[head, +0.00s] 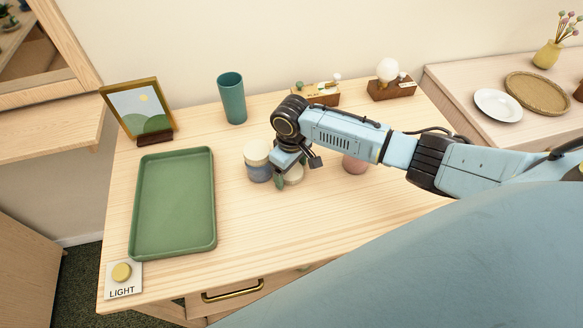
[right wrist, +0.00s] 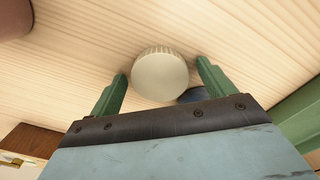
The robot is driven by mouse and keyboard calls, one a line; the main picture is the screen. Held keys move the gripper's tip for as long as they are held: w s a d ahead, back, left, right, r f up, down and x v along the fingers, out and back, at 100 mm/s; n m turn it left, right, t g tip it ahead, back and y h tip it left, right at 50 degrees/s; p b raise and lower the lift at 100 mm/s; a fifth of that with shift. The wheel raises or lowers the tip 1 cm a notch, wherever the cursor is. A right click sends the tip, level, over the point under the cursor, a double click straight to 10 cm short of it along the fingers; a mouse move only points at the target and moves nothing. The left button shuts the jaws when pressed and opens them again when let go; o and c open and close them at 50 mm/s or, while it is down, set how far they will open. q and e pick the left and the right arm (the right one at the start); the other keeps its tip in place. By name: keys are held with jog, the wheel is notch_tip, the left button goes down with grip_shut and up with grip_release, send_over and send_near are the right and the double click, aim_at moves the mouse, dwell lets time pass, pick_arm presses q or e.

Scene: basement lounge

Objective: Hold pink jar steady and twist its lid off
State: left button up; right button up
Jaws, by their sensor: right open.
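A pink jar (head: 354,164) stands on the wooden table, its upper part hidden behind my right arm. A pinkish-brown shape, seemingly this jar, shows at the top left corner of the right wrist view (right wrist: 14,17). My left gripper is not in view.
A blue jar with a cream lid (head: 257,153) stands close on the left of my right gripper. A green tray (head: 208,235) lies further left. A teal cup (head: 231,98), a picture frame (head: 159,134) and small wooden boxes (head: 392,90) stand behind. The front middle is clear.

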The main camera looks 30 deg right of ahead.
aim_at(291, 171)
notch_tip(291, 171, up, 12)
jog(key=p, duration=0.1)
jog(key=shift+p, duration=0.35)
jog(key=shift+r, duration=0.1)
